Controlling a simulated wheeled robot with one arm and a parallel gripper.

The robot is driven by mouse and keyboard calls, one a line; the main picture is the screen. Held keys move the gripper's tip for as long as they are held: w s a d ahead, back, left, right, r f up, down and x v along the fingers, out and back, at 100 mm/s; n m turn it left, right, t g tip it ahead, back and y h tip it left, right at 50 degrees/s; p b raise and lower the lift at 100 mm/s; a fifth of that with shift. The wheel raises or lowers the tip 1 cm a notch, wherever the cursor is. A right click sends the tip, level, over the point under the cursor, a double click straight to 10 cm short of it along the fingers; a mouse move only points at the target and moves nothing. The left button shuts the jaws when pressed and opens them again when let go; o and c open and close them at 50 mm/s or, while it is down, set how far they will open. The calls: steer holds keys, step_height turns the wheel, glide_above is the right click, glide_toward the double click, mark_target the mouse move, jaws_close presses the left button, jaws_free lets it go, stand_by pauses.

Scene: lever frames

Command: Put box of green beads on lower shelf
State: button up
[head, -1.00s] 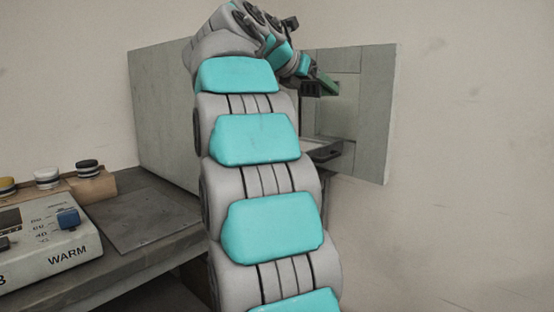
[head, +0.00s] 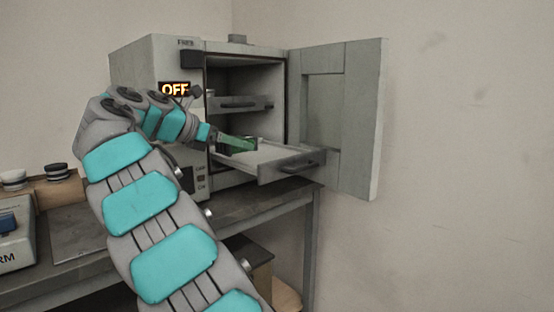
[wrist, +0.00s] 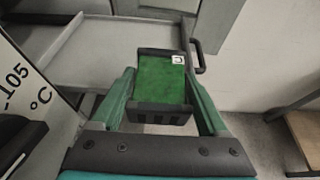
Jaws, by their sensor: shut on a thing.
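The box of green beads (wrist: 160,80) has a dark frame and a green top with a small white mark. My gripper (wrist: 162,98) is shut on it, with one green finger on each side. In the head view my gripper (head: 238,146) is at the left part of the pulled-out lower shelf (head: 290,164). The pale shelf also shows in the wrist view (wrist: 105,50), beyond and left of the box. I cannot tell whether the box touches the shelf. The upper shelf (head: 245,104) sits inside the oven.
The grey oven (head: 150,65) reads "OFF" and stands on a bench (head: 265,208). Its door (head: 362,120) is wide open to the right. A device marked "RM" (head: 14,235) and jars (head: 57,171) are at left.

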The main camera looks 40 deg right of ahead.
steer(key=w+d, duration=0.1)
steer(key=d, duration=0.4)
steer(key=d+f, duration=0.1)
steer(key=d, duration=0.4)
steer(key=w+d, duration=0.1)
steer(key=d, duration=0.4)
steer(key=shift+w+f, duration=0.25)
steer(key=shift+w, duration=0.05)
steer(key=shift+f+b, duration=1.15)
steer(key=shift+f, duration=0.55)
steer(key=shift+f, duration=0.1)
steer(key=o, duration=1.4)
steer(key=p+v, duration=0.2)
steer(key=v, duration=1)
